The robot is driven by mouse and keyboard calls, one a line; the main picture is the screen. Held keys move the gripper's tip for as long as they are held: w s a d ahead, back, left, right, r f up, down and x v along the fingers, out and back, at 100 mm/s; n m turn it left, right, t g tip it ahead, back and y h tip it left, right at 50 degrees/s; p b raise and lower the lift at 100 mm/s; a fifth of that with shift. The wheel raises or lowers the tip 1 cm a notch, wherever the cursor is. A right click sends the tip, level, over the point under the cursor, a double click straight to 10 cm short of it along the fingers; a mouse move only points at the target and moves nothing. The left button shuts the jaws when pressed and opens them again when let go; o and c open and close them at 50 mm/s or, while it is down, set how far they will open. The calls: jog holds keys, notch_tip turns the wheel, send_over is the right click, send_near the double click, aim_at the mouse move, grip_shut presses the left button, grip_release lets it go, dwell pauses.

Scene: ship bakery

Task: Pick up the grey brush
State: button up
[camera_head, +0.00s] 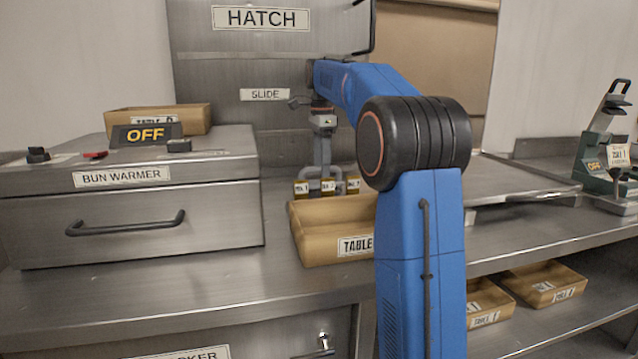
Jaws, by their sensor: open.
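I cannot make out a grey brush in this view; my arm hides part of the counter. My gripper (322,176) points down at the back of the counter, in front of the hatch wall. Its grey jaws are open, just behind a wooden tray (312,250) and close to several small yellow labelled blocks (301,188). Whether it touches the blocks is too small to tell. I see nothing clearly held between the jaws.
A green and grey device (606,150) stands at far right. Labelled trays (540,284) lie on the shelf below. The front counter strip is clear.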

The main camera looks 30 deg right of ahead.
jog(key=shift+w+a+f, duration=0.15)
jog(key=shift+f, duration=1.35)
jog(key=shift+w+a+f, duration=0.1)
jog(key=shift+f, duration=1.4)
jog(key=c, duration=1.2)
jog(key=shift+r, duration=0.1)
notch_tip(320, 180, up, 10)
jog(key=shift+f, duration=0.1)
jog(key=o, duration=0.6)
jog(key=c, duration=0.3)
jog(key=shift+d, duration=0.1)
